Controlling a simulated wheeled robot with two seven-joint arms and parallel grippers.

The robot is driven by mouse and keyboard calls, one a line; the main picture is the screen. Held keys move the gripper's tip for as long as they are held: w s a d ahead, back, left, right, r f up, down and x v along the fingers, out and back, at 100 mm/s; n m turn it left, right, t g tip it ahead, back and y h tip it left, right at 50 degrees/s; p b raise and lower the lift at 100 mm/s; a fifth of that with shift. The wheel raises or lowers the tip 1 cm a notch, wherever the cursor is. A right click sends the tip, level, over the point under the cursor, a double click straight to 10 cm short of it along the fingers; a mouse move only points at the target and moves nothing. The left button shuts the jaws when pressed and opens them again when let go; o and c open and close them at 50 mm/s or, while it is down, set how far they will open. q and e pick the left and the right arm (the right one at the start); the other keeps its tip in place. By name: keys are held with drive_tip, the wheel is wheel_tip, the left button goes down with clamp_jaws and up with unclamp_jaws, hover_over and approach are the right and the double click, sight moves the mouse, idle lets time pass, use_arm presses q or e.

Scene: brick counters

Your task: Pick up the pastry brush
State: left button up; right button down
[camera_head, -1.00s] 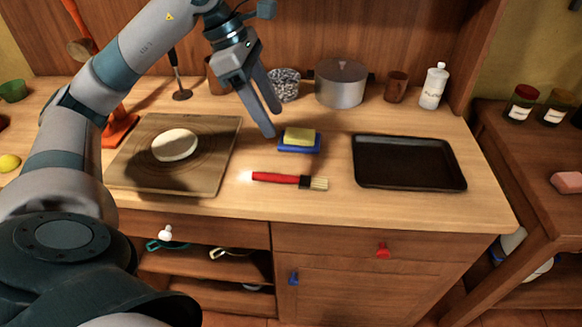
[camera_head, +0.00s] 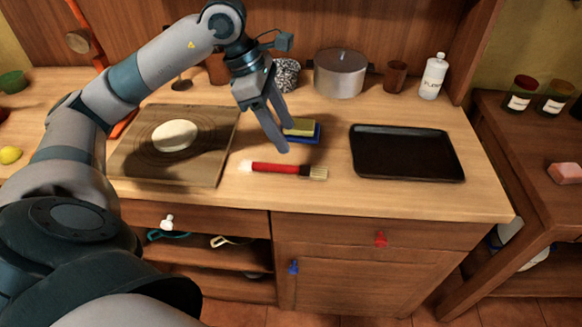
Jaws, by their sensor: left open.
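The pastry brush (camera_head: 283,169) lies flat on the wooden counter, with a red handle, a white end at the left and pale bristles at the right. My left gripper (camera_head: 286,138) is open and empty, pointing down above the counter just behind the brush. Its fingertips appear a little above and beyond the handle, apart from it. My right gripper is not in the view.
A yellow sponge on a blue holder (camera_head: 303,134) sits just behind the gripper, partly hidden by it. A black baking tray (camera_head: 407,176) lies to the right. A wooden board (camera_head: 206,172) with dough (camera_head: 175,135) lies to the left. The counter's front strip is clear.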

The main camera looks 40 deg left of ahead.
use_arm(q)
approach(303, 170)
drive_tip(key=shift+p+x, duration=0.35)
drive_tip(key=shift+x, duration=0.75)
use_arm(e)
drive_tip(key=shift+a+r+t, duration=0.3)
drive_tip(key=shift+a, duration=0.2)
use_arm(q)
drive_tip(key=shift+w, duration=0.1)
drive_tip(key=shift+d+f+p, duration=0.2)
drive_tip(key=shift+f+p, duration=0.1)
drive_tip(key=shift+f, duration=0.05)
drive_tip(key=shift+p+x, duration=0.45)
drive_tip(key=shift+x, duration=1.45)
drive_tip(key=shift+d+f, duration=0.1)
drive_tip(key=shift+f, duration=0.2)
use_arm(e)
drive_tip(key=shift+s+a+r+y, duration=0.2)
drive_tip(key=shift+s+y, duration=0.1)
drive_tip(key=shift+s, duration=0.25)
use_arm(q)
drive_tip(key=shift+c, duration=0.6)
drive_tip(key=c, duration=1)
